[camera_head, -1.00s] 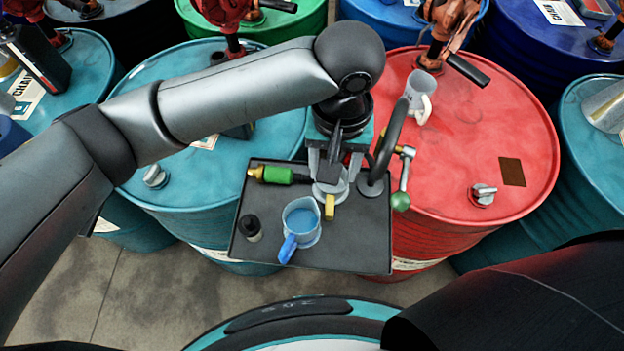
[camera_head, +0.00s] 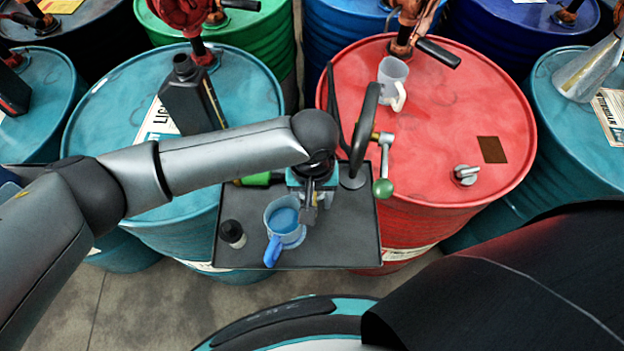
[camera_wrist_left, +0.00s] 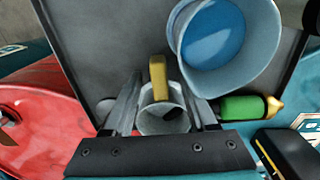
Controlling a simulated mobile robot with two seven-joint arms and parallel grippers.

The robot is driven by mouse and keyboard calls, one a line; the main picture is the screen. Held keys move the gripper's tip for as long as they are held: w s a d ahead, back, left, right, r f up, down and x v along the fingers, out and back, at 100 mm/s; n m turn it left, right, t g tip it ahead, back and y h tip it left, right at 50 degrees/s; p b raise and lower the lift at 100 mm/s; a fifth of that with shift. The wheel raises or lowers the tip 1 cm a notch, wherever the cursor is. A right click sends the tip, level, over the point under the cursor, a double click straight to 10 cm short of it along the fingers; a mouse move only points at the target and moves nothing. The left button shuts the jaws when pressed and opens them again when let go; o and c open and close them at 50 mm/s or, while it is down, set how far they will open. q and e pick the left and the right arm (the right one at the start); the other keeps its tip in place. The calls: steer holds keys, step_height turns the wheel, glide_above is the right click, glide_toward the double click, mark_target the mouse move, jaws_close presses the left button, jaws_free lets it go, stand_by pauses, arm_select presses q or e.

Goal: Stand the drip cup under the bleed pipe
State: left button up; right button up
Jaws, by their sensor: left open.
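The drip cup (camera_wrist_left: 163,118), small and grey with a yellow handle, stands on the dark tray (camera_wrist_left: 110,42) in the left wrist view. It lies between the two spread fingers of my left gripper (camera_wrist_left: 160,104), which is open around it; I cannot tell whether a finger touches it. The dark curved pipe, seemingly the bleed pipe (camera_head: 366,120), rises just right of the gripper, beside a green-knobbed lever (camera_head: 383,188). My right gripper is not in view.
A jug of blue liquid (camera_head: 284,219) stands close to the gripper's left, with a small black-capped bottle (camera_head: 232,234) beyond it. A green bottle (camera_wrist_left: 243,107) lies near the cup.

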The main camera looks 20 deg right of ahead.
arm_select(q)
steer(key=shift+f, duration=0.35)
steer(key=shift+c, duration=0.3)
jaws_close()
stand_by(0.9)
